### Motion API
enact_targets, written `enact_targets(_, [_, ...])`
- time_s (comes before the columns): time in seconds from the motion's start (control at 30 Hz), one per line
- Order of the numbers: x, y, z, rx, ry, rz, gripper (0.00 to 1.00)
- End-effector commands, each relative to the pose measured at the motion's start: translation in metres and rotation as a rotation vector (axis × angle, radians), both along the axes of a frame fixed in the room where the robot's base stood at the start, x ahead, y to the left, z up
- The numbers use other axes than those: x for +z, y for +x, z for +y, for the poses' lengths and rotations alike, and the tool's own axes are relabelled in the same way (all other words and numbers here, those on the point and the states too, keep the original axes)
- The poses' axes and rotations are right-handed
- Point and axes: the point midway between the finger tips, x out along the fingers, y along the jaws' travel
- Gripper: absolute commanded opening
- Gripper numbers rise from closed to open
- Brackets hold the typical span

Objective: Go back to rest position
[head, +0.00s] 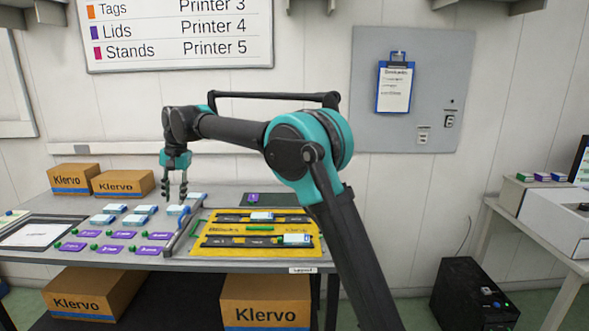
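My gripper (174,194) hangs fingers-down above the left half of the table (150,263), at the end of my black and teal arm. Its two dark fingers are apart, with nothing visible between them. Several pale blue and white items (146,209) lie below and around it. One white and blue item (177,210) sits right under the fingers; I cannot tell the exact gap. My arm reaches out to the left, across the picture and above the table.
A yellow mat (262,265) with two dark strips lies right of a grey divider bar (184,230). Purple tags (117,235) and green pieces lie in front left. Klervo boxes (123,183) stand at the back left. A side table (535,225) stands at the right.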

Motion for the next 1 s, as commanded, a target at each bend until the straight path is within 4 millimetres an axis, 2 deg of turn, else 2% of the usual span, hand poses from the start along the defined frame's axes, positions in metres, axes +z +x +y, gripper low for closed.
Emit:
enact_targets(0.27, [-0.006,0.015,-0.049,-0.006,0.003,-0.028,0.31])
enact_targets(0.47, [-0.016,0.025,-0.106,-0.011,0.003,-0.060,0.31])
enact_targets(0.57, [-0.023,0.028,-0.146,-0.016,0.002,-0.084,0.31])
enact_targets(0.67, [-0.035,0.027,-0.199,-0.022,-0.004,-0.113,0.31])
enact_targets(0.7, [-0.042,0.024,-0.225,-0.024,-0.008,-0.128,0.31])
enact_targets(0.77, [-0.052,0.017,-0.263,-0.028,-0.015,-0.150,0.31])
enact_targets(0.8, [-0.060,0.010,-0.287,-0.028,-0.020,-0.165,0.31])
enact_targets(0.87, [-0.072,-0.002,-0.324,-0.031,-0.029,-0.186,0.31])
enact_targets(1.0, [-0.105,-0.042,-0.402,-0.035,-0.058,-0.235,0.31])
